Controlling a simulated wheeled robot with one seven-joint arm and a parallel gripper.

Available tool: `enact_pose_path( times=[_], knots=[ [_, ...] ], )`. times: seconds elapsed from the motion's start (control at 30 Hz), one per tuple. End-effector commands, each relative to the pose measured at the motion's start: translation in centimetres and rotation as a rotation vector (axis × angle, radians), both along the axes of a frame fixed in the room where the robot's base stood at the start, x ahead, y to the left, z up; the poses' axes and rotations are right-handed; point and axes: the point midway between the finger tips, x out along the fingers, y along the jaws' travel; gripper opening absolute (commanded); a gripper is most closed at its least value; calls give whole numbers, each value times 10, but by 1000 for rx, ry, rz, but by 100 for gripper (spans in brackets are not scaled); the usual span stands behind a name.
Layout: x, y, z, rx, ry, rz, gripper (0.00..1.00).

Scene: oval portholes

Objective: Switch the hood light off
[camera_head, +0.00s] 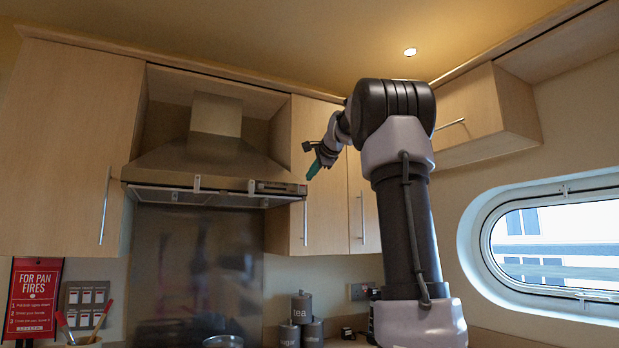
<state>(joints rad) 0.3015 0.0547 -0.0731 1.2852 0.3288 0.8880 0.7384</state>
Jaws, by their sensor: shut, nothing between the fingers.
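The range hood (205,160) is a steel canopy with a square chimney, set between wooden cupboards. Its control strip (280,188) is at the right end of the front edge; the single buttons are too small to tell apart. The underside shows no clear glow, so I cannot tell whether the light is on. My gripper (312,172) is shut and empty. Its green-tipped fingers point down and left, just right of the control strip and slightly above it in the picture. I cannot tell whether they touch the hood.
Wooden cupboards flank the hood, with handles on the left door (105,205) and right doors (305,222). Below stand dark canisters (302,307) and a pot (223,341). A red sign (33,298) is at lower left. An oval porthole (560,245) is at right.

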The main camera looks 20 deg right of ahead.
Motion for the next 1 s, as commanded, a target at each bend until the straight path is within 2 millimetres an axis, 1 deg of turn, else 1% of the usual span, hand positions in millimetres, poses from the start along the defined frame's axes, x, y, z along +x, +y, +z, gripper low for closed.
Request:
enact_pose_path(
  times=[0.3, 0.5, 0.7, 1.0],
  knots=[
    [-45, -2, 38, -2, -3, -1, 0],
    [-69, -4, 57, -1, -1, -2, 0],
    [-78, -3, 64, 0, 1, -1, 0],
    [-78, -3, 64, 0, 1, 0, 0]
  ],
)
